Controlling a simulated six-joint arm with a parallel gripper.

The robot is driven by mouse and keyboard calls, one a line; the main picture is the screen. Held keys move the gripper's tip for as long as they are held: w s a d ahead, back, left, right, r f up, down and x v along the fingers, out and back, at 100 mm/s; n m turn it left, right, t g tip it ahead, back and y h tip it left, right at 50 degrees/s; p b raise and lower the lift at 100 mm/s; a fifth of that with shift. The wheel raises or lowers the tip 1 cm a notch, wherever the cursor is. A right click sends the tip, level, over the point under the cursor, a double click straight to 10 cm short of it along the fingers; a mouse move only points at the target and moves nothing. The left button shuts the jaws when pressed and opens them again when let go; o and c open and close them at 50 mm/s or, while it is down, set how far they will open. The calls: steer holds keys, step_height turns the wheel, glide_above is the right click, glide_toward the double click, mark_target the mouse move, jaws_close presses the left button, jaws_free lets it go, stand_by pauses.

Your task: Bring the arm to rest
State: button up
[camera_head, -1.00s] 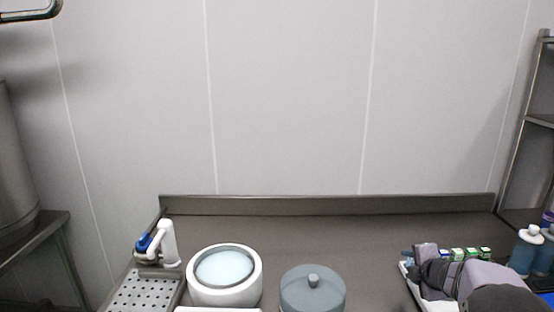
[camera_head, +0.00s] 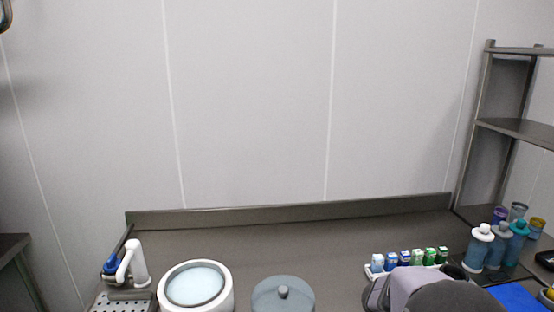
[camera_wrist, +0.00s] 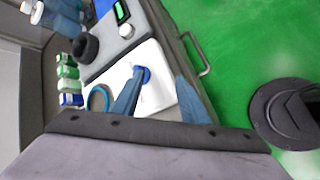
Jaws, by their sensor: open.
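My gripper (camera_wrist: 160,78) shows in the wrist view with its two blue-grey fingers apart and nothing between them. A white surface with a round blue spot lies behind the fingers. In the head view only my grey arm shows at the bottom right, in front of the small cartons; my fingers are hidden there.
A white round appliance (camera_head: 227,290) and a grey lidded pot (camera_head: 300,297) stand on the counter (camera_head: 330,235), left of my arm. A white dispenser (camera_head: 138,262) is at far left. Pump bottles (camera_head: 476,247) and a shelf (camera_head: 510,127) are at right. The counter's back middle is clear.

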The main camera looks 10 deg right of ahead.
steer(key=s+a+f+m+g+y+b, duration=0.1)
steer(key=s+a+f+m+y+b, duration=0.25)
steer(key=a, duration=0.55)
steer(key=s+a+f+m+y+b, duration=0.1)
steer(key=s+a+f+m+y, duration=0.15)
steer(key=s+a+f, duration=0.5)
steer(key=s+a+f+m+g+y+b, duration=0.1)
steer(key=s+a+m+y+b, duration=0.2)
steer(key=a, duration=0.7)
step_height(320, 180, up, 28)
steer(key=m+p, duration=0.1)
steer(key=p, duration=2.8)
steer(key=shift+w+r+h, duration=0.2)
steer(key=shift+h, duration=0.1)
